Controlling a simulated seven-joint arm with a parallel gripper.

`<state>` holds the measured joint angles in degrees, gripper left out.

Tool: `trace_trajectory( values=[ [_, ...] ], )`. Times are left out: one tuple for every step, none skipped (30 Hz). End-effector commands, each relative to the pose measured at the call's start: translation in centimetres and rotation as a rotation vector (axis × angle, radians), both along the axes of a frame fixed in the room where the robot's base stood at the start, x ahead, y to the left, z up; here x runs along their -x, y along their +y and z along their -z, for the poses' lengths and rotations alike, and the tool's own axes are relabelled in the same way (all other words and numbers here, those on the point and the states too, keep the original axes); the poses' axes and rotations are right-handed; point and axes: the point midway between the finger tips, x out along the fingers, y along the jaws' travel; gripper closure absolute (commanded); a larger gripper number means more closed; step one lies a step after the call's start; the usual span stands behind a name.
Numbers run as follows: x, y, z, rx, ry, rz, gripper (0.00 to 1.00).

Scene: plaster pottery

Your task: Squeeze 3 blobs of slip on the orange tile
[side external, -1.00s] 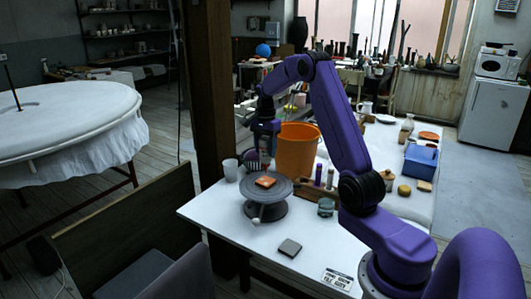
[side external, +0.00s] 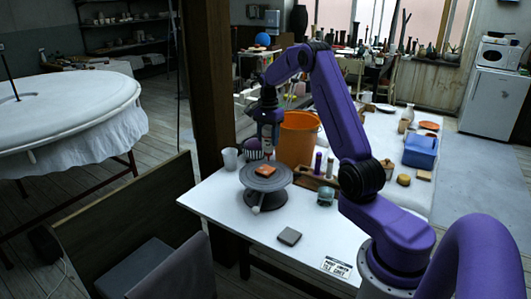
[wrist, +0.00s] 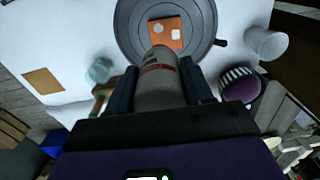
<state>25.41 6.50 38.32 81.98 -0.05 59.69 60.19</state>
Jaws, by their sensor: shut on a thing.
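The orange tile (side external: 265,171) lies on a round grey turntable (side external: 279,180) on the white table. In the wrist view the tile (wrist: 170,43) shows two pale blobs on its face; the bottle's near end may hide part of it. My gripper (side external: 268,137) is shut on a pale cylindrical bottle (wrist: 158,88) with a reddish band. The bottle points down, its lower end (side external: 267,156) apart from the tile and just above it in the side view. In the wrist view the bottle lies between the two dark fingers, with the turntable (wrist: 205,20) beyond it.
An orange bucket (side external: 299,137) stands behind the turntable. A white cup (side external: 230,158) and striped bowl (side external: 253,150) stand to its left. A wooden tool holder (side external: 312,182) and teal jar (side external: 325,197) stand to its right. A grey square (side external: 289,236) lies in front, with clear table around it.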

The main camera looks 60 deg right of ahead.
Motion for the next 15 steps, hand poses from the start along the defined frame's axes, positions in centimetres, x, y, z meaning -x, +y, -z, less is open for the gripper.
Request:
trace_trajectory(
  values=[
    [0.1, -0.8, 0.4, 0.0, 0.0, 0.005, 0.58],
    [0.1, -1.2, 0.6, 0.0, 0.0, 0.004, 0.58],
    [0.1, -1.4, 0.8, 0.0, 0.0, 0.002, 0.58],
    [0.1, -1.5, 0.8, 0.0, -0.001, 0.001, 0.58],
    [0.1, -1.5, 0.9, 0.001, -0.001, 0.0, 0.58],
    [0.1, -1.4, 0.9, 0.001, -0.001, 0.0, 0.58],
    [0.1, -1.4, 0.9, 0.001, -0.001, 0.0, 0.58],
    [0.1, -1.4, 1.0, 0.001, -0.001, 0.0, 0.58],
    [0.1, -1.4, 1.1, 0.0, -0.001, 0.0, 0.58],
    [0.1, -1.4, 1.2, 0.0, 0.0, 0.0, 0.58],
    [0.1, -1.4, 1.3, 0.0, 0.0, 0.0, 0.58],
    [0.1, -1.4, 1.5, 0.0, 0.001, 0.0, 0.58],
    [0.1, -1.4, 1.6, 0.0, 0.001, 0.0, 0.58],
    [0.1, -1.4, 1.7, 0.0, 0.001, 0.0, 0.58],
    [0.1, -1.4, 1.9, 0.0, 0.001, 0.0, 0.58]
  ],
)
